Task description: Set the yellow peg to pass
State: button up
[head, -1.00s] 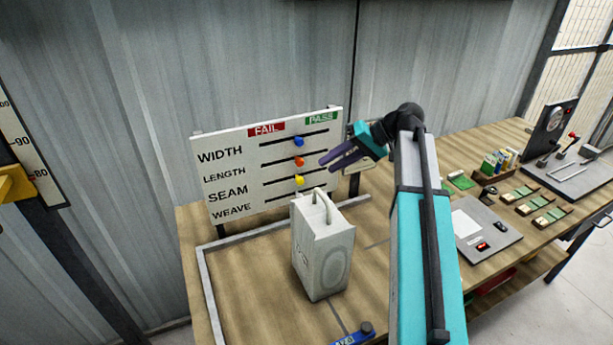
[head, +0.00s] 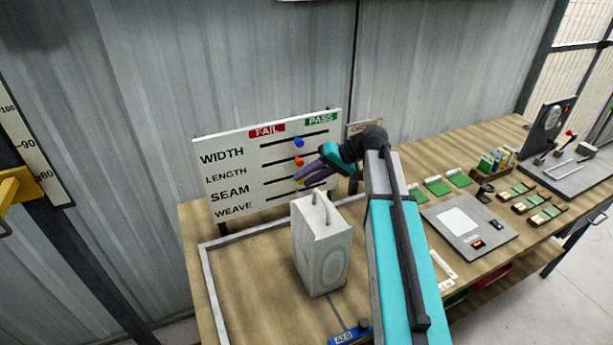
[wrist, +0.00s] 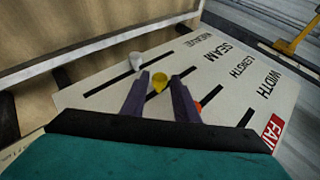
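The white board (head: 225,175) stands at the back of the bench, with a red FAIL label on the left, a green PASS label on the right and slots for WIDTH, LENGTH, SEAM and WEAVE. The yellow peg (wrist: 158,82) is around the middle of the SEAM slot. My gripper (wrist: 161,84) is open, with one purple finger on each side of the yellow peg; I cannot tell whether they touch it. In the head view my gripper (head: 299,178) largely hides this peg.
The blue peg (head: 299,142) and orange peg (head: 299,161) sit on the rows above. A white peg (wrist: 136,60) is on the WEAVE row. A grey scale (head: 490,225) lies to the right.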

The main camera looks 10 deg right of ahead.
grip_shut()
jog(key=w+d+b, duration=0.2)
jog(key=d, duration=0.6)
jog(key=shift+d, duration=0.4)
grip_release()
jog(key=shift+s, duration=0.1)
jog(key=b+v, duration=0.4)
jog(key=v, duration=0.9)
jog(key=shift+d+r, duration=0.2)
jog(key=shift+d, duration=0.1)
